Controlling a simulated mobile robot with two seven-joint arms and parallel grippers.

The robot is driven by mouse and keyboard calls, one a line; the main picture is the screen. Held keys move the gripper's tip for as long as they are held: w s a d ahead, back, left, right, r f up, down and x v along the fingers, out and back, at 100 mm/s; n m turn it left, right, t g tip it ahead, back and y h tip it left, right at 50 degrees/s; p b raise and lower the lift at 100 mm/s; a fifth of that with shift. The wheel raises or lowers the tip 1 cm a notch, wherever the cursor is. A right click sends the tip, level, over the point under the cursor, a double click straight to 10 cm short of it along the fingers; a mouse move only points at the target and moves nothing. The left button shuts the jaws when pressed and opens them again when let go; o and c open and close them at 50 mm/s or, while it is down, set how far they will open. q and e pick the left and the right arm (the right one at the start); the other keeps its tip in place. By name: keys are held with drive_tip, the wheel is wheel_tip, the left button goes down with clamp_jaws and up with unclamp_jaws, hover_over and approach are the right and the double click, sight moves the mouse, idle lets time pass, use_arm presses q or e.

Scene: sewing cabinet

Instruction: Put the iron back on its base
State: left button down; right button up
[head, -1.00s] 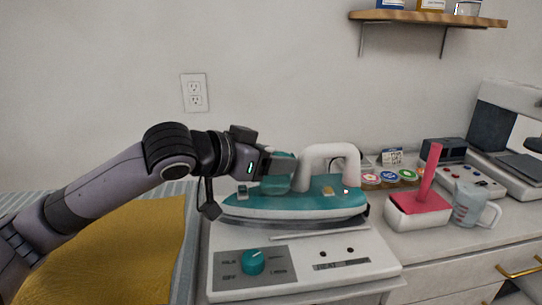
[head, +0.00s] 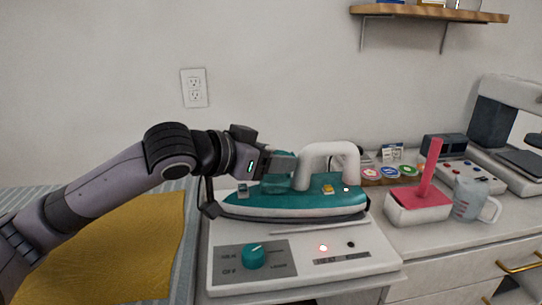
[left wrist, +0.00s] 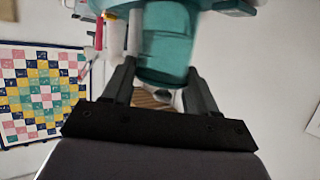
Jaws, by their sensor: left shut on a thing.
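The iron (head: 270,205), teal with a white handle, sits flat on its white base (head: 300,280), sole down, with its long side facing me. The base has a teal knob (head: 253,256) on a grey panel and a glowing red light (head: 323,248). My left gripper (head: 285,164) reaches in from the left and is shut on the iron's teal rear part, beside the white handle. In the left wrist view the fingers (left wrist: 163,88) close around a teal part (left wrist: 165,45) of the iron. The exact contact is partly hidden. My right gripper is not in view.
Right of the base stand a white box with a red upright handle (head: 430,172), a clear measuring jug (head: 468,200) and several round colourful lids (head: 388,172). A sewing machine (head: 507,130) is at far right. Yellow cloth (head: 120,245) lies at left. A shelf (head: 430,12) hangs above.

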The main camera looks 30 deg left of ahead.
use_arm(q)
drive_tip(key=shift+r, duration=0.15)
drive_tip(key=shift+c, duration=1.2)
unclamp_jaws()
drive_tip(key=shift+f, duration=0.45)
drive_tip(key=v, duration=0.7)
drive_tip(key=shift+r, duration=0.3)
drive_tip(key=shift+s, duration=0.1)
